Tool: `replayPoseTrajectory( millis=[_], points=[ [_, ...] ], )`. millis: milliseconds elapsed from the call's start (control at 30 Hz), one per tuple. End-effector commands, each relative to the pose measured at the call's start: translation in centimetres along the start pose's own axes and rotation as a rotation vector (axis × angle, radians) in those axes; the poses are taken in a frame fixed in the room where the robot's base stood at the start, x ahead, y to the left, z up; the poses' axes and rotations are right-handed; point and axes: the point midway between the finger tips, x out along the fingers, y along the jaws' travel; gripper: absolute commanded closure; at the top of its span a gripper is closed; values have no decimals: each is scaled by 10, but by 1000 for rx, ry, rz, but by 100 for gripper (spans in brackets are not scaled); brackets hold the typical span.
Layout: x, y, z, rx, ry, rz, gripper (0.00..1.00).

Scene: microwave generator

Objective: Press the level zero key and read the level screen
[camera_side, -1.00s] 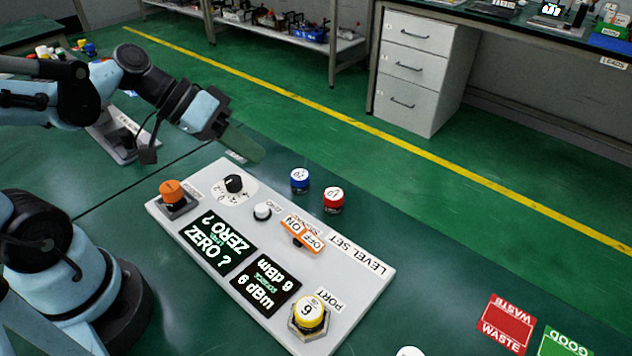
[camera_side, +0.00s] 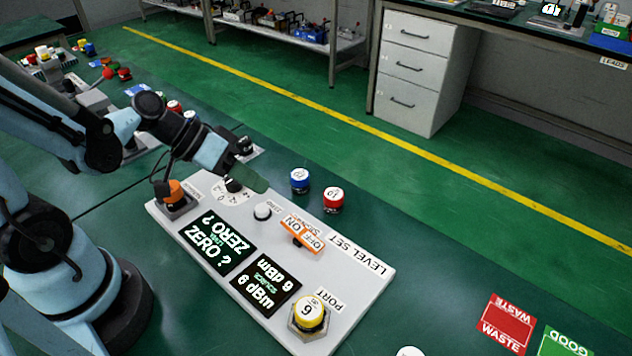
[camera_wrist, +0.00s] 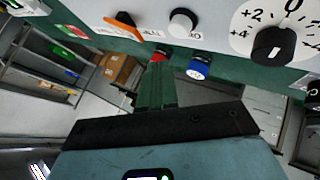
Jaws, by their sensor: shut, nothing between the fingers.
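The white level zero key (camera_side: 263,211) is a small round button on the grey-white panel (camera_side: 215,187). It also shows in the wrist view (camera_wrist: 183,22). The level screen (camera_side: 216,244) reads "ZERO ?". My gripper (camera_side: 262,186) has green fingers, shut and empty, just beyond the key and apart from it. In the wrist view the fingers (camera_wrist: 158,72) point up the picture, below the key and slightly to its left. The black dial (camera_side: 233,185) is partly hidden behind my gripper.
The source screen (camera_side: 265,286) reads 6 dBm. An orange switch (camera_side: 302,234), an orange knob (camera_side: 173,191) and a yellow-capped port (camera_side: 309,311) are on the panel. Blue (camera_side: 299,181) and red (camera_side: 333,199) caps stand behind it. Bench at right is mostly clear.

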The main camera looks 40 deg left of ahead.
Motion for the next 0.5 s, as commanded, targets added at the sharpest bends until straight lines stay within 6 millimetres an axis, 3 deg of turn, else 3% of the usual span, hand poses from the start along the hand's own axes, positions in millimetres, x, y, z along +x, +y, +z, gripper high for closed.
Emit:
replayPoseTrajectory(
  millis=[500],
  points=[
    [14,-10,11,0,0,0,100]
  ],
)
